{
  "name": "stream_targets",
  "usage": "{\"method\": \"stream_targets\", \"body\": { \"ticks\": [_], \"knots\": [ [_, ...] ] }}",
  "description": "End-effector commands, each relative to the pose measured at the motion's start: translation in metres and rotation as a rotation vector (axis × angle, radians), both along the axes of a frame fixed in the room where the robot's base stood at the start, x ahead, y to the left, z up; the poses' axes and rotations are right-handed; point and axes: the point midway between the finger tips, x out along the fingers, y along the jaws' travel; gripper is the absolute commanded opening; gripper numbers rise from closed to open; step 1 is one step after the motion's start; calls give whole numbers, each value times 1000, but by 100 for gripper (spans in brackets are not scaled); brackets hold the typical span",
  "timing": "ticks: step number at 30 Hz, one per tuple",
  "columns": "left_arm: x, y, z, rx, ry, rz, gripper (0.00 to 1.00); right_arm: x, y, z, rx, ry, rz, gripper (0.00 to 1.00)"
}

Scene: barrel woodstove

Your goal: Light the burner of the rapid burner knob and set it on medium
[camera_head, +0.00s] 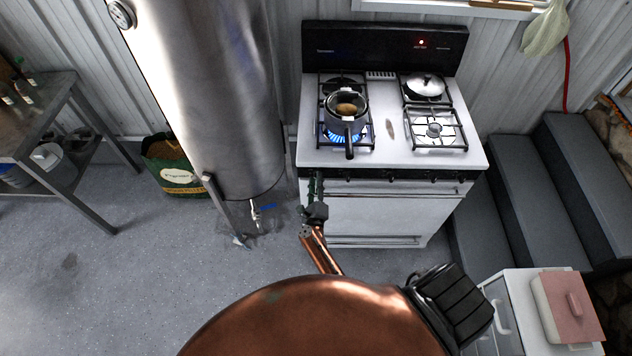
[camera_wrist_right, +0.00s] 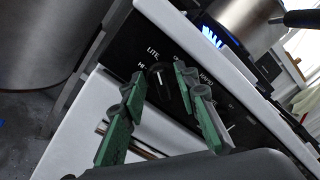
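The white stove (camera_head: 390,155) stands at the centre, with dark knobs along its front panel. Blue flame (camera_head: 333,134) burns at the front left burner, under a pot (camera_head: 346,105) with something brown in it. My right gripper (camera_head: 316,186) is at the left end of the knob panel. In the wrist view its green fingers (camera_wrist_right: 162,77) are apart, with a dark knob (camera_wrist_right: 158,76) between their tips. LITE and HI are printed beside this knob; whether the fingers touch it is unclear. The flame also shows there (camera_wrist_right: 212,38). My left gripper is out of view.
A tall metal cylinder (camera_head: 215,90) stands close to the stove's left side. A lidded pan (camera_head: 425,85) sits on the back right burner; the front right burner (camera_head: 435,130) is bare. Dark steps (camera_head: 520,190) rise at the right. A white cabinet (camera_head: 510,310) stands at the lower right.

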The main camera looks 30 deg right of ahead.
Motion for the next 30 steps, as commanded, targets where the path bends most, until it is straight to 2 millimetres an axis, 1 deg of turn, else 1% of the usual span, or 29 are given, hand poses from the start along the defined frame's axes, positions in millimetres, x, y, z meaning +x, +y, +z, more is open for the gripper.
{"method": "stream_targets", "body": {
  "ticks": [7, 11, 14, 21, 25, 27, 30],
  "knots": [
    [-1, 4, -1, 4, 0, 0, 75, 0, 0, 0, 8, -6, 0, 28],
    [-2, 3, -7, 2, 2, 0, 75, 0, -1, 0, 80, -52, 0, 28],
    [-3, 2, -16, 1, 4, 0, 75, -1, -2, -1, 204, -129, 1, 28],
    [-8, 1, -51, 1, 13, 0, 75, -4, -7, -2, 623, -384, 2, 28],
    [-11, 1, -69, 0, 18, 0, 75, -5, -9, -2, 827, -508, 2, 28],
    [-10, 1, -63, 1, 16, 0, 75, -19, 1, 1, 830, -503, -3, 28],
    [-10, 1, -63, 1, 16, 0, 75, -35, 11, 3, 826, -503, -3, 28]
  ]
}}
